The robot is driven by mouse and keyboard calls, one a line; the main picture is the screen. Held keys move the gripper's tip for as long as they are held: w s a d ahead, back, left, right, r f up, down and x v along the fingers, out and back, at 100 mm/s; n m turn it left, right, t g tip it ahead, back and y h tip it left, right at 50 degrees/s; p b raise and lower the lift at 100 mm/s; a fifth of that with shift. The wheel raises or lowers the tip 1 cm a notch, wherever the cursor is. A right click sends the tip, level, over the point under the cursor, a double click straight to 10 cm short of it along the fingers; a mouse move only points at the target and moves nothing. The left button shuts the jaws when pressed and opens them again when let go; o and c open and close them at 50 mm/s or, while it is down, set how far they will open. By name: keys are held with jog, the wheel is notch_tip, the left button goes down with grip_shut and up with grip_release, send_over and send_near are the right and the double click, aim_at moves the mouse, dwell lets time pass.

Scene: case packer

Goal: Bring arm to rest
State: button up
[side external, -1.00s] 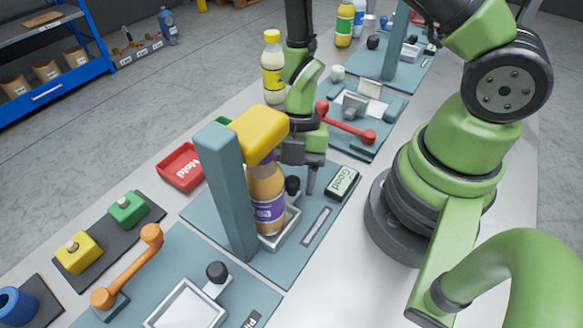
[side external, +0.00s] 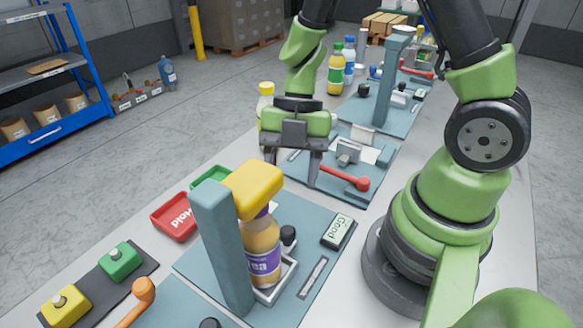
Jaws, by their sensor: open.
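My gripper (side external: 293,165) is open and empty, with its fingers pointing down. It hangs above the bench, behind the near station, in front of the station with the red lever. A bottle with a purple label (side external: 262,250) stands upright in a small metal holder (side external: 273,292) on the near blue-grey plate. A yellow block on a blue-grey post (side external: 222,250) hangs over the bottle's top. My gripper is apart from the bottle.
A red tray (side external: 174,217) marked Hold and a green tray (side external: 211,178) lie left of the post. A "Good" block (side external: 337,230) lies right of the bottle. The red lever (side external: 345,178) is close to my gripper. A yellow-capped bottle (side external: 266,90) stands partly hidden behind it.

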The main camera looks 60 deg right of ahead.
jog(key=w+d+r+m+t+h, duration=0.3)
jog(key=w+r+m+t, duration=0.15)
jog(key=r+m, duration=0.3)
jog(key=w+d+r+m+t+h, duration=0.2)
jog(key=w+d+r+m+t, duration=0.1)
jog(key=r+m+t, duration=0.4)
jog(key=s+d+r+m+g+h, duration=0.2)
jog(key=s+r+m, duration=0.2)
jog(key=s+m, duration=0.45)
jog(key=s+a+m+y, duration=0.4)
jog(key=s+a, duration=0.2)
jog(key=shift+a+r+m+g+y, duration=0.25)
jog(key=shift+m+g+y, duration=0.05)
jog(key=shift+g, duration=0.15)
